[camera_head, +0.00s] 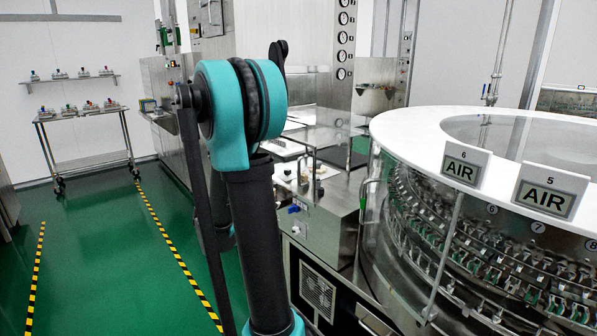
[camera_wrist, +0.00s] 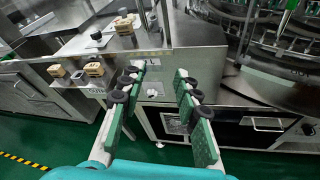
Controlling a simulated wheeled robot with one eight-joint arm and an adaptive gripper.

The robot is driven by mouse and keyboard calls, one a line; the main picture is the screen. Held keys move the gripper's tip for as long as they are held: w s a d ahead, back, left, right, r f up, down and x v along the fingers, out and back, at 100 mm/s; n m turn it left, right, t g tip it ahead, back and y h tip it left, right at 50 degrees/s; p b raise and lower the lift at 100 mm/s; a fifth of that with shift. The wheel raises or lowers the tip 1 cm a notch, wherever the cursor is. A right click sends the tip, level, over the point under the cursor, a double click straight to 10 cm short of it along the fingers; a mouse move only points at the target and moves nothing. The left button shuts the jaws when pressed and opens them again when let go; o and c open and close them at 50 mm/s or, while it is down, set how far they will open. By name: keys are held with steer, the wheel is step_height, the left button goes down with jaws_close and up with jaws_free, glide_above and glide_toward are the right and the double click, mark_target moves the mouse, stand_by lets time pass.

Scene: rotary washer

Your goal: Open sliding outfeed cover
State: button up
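My gripper (camera_wrist: 161,73) is open and empty in the wrist view, its two green-padded fingers spread apart. Its fingertips point towards the steel outfeed housing (camera_wrist: 205,32) beside the rotary washer. In the head view my gripper is hidden behind my arm. A clear panel (camera_head: 325,137) stands over the outfeed area, left of the washer. I cannot tell for certain whether this panel is the sliding cover, or how far it is open. No contact between the fingers and a cover or handle shows.
The round washer (camera_head: 412,128) with a white top rim fills the right side. Wooden-looking blocks (camera_wrist: 94,69) sit on the steel surface at left. A wheeled cart (camera_head: 84,112) stands far left. Green floor is clear at left.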

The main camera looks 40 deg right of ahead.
steer(key=w+d+r+n+h, duration=0.2)
steer(key=w+r+n+h, duration=0.1)
steer(key=w+r+n, duration=0.1)
glide_above(299, 183)
steer(key=shift+w+d+r+t, duration=0.15)
steer(key=shift+w+d+t, duration=0.1)
steer(key=shift+w+t, duration=0.05)
stand_by(0.3)
jaws_close()
stand_by(0.3)
